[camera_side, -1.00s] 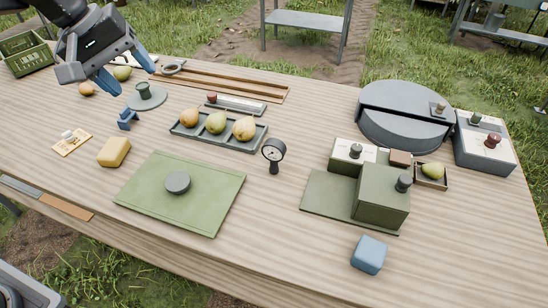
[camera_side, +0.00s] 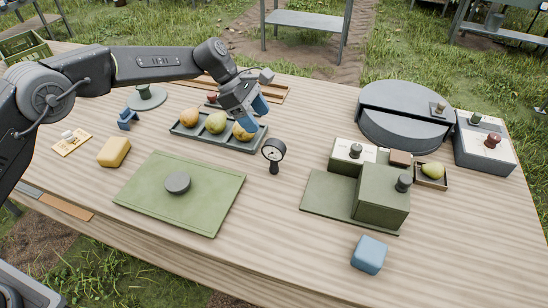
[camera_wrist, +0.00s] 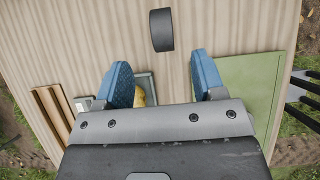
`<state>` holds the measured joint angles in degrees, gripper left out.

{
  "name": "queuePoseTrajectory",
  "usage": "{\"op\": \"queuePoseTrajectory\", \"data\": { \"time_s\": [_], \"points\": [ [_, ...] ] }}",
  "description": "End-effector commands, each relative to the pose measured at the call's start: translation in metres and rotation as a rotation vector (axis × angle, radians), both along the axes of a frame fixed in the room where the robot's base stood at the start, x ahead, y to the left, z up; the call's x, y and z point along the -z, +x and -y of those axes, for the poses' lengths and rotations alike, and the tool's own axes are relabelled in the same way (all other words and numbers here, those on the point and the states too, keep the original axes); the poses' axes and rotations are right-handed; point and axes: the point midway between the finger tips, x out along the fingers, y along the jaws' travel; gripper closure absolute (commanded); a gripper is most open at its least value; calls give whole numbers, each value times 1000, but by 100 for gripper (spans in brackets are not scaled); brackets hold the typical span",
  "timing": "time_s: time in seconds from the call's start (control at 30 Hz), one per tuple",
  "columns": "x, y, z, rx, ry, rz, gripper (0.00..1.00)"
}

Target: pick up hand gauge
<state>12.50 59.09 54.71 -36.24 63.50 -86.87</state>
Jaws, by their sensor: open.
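The hand gauge (camera_side: 274,152) stands upright on the table, a round dark-rimmed dial on a short dark handle. It is right of the pear tray and right of the green mat's upper corner. In the wrist view a dark cylindrical shape, apparently the gauge (camera_wrist: 161,30) from above, lies beyond the fingertips, between their lines. My gripper (camera_side: 252,115) has blue fingers and hangs above the right end of the pear tray, up and left of the gauge. In the wrist view my gripper (camera_wrist: 160,72) is open with nothing between its fingers.
The grey tray (camera_side: 222,143) with several pears lies beneath my gripper. The green mat (camera_side: 210,205) with a dark disc lies in front. A dark green box (camera_side: 380,196) stands right of the gauge. Bare table surrounds the gauge's base.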

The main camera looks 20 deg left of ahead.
Motion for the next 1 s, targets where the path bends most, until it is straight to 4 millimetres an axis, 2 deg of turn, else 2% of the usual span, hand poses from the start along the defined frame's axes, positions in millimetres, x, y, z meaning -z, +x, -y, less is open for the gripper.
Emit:
{"op": "queuePoseTrajectory", "data": {
  "time_s": [0.03,0.2,0.47,0.8,1.0],
  "points": [
    [11,-1,7,3,1,-3,37],
    [38,-1,23,4,2,-1,37],
    [55,-1,34,3,1,2,37],
    [94,-2,54,3,2,2,37],
    [99,-2,58,2,2,4,37]
  ]
}}
